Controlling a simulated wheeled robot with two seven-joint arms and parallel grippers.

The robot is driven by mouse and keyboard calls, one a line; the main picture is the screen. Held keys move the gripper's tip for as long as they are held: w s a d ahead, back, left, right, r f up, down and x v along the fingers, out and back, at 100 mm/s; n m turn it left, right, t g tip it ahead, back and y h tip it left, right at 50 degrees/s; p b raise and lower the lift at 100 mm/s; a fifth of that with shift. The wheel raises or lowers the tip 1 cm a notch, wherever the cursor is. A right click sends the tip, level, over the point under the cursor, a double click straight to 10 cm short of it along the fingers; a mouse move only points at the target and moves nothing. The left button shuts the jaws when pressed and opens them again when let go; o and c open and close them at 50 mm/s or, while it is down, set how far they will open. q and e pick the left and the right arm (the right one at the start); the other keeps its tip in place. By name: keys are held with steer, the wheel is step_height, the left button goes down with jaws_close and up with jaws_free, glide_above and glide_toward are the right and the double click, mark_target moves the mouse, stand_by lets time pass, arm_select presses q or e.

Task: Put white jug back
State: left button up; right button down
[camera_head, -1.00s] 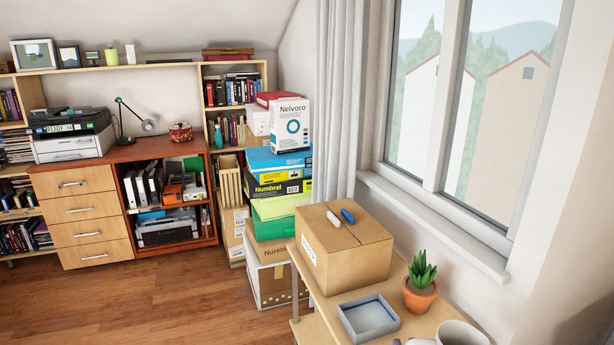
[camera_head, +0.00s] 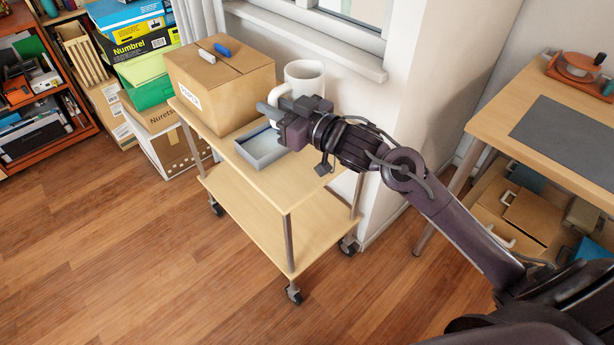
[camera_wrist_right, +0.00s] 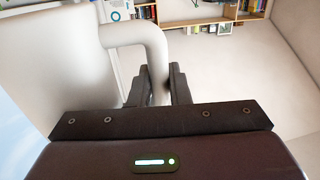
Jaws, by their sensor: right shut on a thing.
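The white jug (camera_head: 306,76) is upright at the back right of the wooden trolley (camera_head: 270,222). Its lower part is hidden behind my right gripper (camera_head: 268,114), and it appears to be held above the trolley top. In the right wrist view the jug (camera_wrist_right: 62,62) fills the upper left. Its handle passes between the two fingers of my right gripper (camera_wrist_right: 158,88), which is shut on it. My left gripper is not in view.
A cardboard box (camera_head: 218,92) with two markers stands on the trolley's left end. A grey tray (camera_head: 258,152) lies close below my gripper. The window sill (camera_head: 300,38) runs behind. A desk (camera_head: 530,110) stands to the right. Open floor lies in front.

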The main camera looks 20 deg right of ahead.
steer(key=shift+w+d+r, duration=0.55)
steer(key=shift+w+d, duration=0.2)
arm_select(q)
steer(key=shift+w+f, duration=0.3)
